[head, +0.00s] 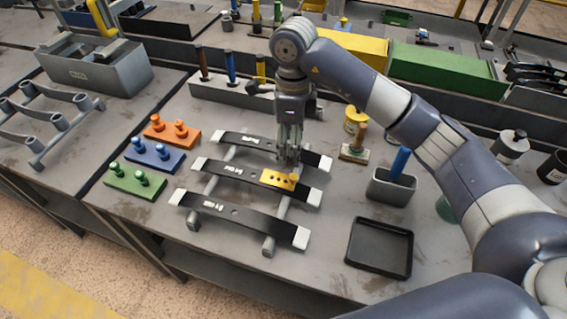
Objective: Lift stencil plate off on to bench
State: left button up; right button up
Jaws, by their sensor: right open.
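The stencil plate (277,179) is a small yellow plate with dark holes. It lies on the middle one of three black spring leaves (230,171), right of its centre. The leaves have pale ends and rest across a grey rack (269,238) on the bench (314,270). My right gripper (289,155) points down just behind the plate, over the gap towards the far leaf. Its fingers are open, and nothing shows between them. Whether the fingertips touch anything is hard to tell. My left gripper is not in view.
Orange (171,131), blue (155,153) and green (135,181) peg blocks stand left of the rack. A black tray (380,247) lies to the right, with a grey holder (391,186) and a brush (356,147) behind it. Bare bench lies between rack and tray.

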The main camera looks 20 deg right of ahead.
aim_at(293, 175)
jog(key=f, duration=0.1)
jog(key=s+f+p, duration=0.1)
jog(key=f, duration=0.2)
jog(key=shift+s+a+f, duration=0.15)
jog(key=shift+s+f, duration=0.1)
jog(key=shift+f, duration=0.1)
jog(key=shift+w+f+p, duration=0.1)
jog(key=shift+f+p, duration=0.2)
jog(key=shift+p, duration=0.15)
jog(key=f, duration=0.1)
jog(key=f+p, duration=0.1)
jog(key=f, duration=0.1)
jog(key=f+p, duration=0.1)
jog(key=shift+d+f, duration=0.35)
jog(key=shift+f, duration=0.15)
jog(key=shift+c, duration=0.6)
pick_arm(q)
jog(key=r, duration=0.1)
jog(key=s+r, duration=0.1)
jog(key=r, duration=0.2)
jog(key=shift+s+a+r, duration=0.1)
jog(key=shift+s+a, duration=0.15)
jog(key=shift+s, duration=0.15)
pick_arm(e)
jog(key=shift+s, duration=0.2)
jog(key=c, duration=1.3)
